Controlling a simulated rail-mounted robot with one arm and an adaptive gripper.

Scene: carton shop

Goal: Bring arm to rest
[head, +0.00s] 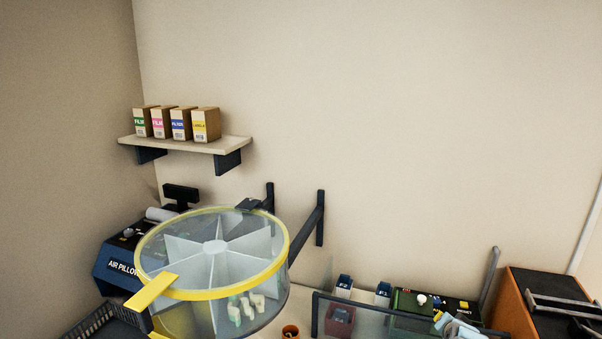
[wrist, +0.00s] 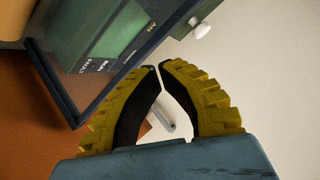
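My gripper (wrist: 157,68) fills the lower middle of the wrist view, with yellow ribbed fingers and dark inner pads. Its fingertips come together almost touching, and nothing is held between them. A pale rod shows behind the gap between the fingers. In the head view, a small yellow and grey-blue part that looks like my gripper (head: 442,320) shows at the lower right, in front of a green control box (head: 408,300). The rest of the arm is out of view there.
A clear round carousel (head: 210,293) with a yellow rim stands left of centre. A shelf (head: 240,145) with several cartons (head: 206,125) hangs above. An orange machine (head: 520,310) stands at the far right. In the wrist view, a dark-framed green panel (wrist: 110,45) is close to the fingers.

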